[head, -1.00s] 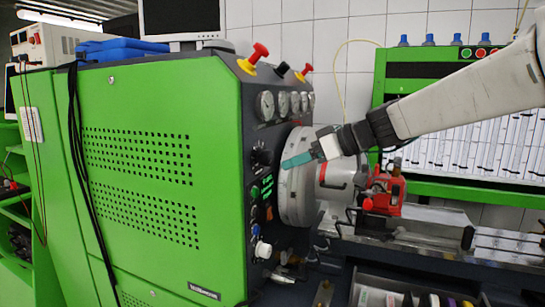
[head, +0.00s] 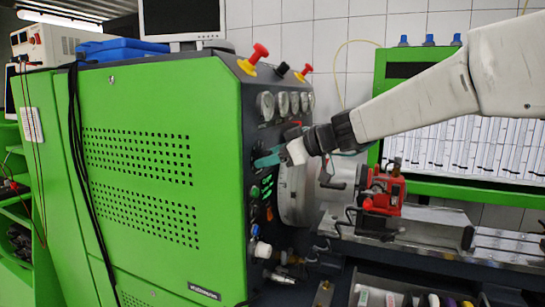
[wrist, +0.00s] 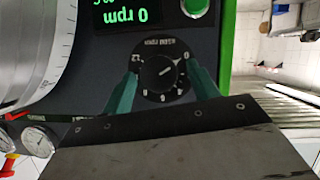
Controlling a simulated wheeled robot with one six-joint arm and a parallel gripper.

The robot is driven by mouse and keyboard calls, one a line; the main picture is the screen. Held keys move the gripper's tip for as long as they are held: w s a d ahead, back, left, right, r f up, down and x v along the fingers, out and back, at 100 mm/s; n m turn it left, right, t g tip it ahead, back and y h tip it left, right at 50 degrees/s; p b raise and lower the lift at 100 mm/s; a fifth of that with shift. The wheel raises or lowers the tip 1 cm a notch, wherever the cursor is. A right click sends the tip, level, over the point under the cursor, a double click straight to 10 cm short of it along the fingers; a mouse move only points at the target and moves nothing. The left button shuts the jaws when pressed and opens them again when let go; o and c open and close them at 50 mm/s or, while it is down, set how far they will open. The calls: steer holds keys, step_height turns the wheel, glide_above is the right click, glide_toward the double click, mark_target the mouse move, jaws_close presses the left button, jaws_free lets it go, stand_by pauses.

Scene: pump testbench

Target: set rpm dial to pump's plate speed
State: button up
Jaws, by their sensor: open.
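The rpm dial (wrist: 158,75) is a round black knob with a white pointer line and white numbers, upside down in the wrist view. Its pointer slants toward the upper right there. The green display (wrist: 124,13) above it reads 0 rpm. My gripper (wrist: 162,68) is open, its two teal fingers on either side of the dial; I cannot tell whether they touch it. In the head view my gripper (head: 266,161) is at the bench's front panel and hides the dial. The red pump (head: 384,190) sits on the rail; its plate is not readable.
The large grey disc (head: 296,190) is close to the right of my gripper. Gauges (head: 284,104) and yellow-red knobs (head: 252,58) are above. A green button (wrist: 195,6) is near the display. Valves and hoses (head: 268,256) stick out below.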

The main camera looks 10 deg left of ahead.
steer(key=c, duration=1)
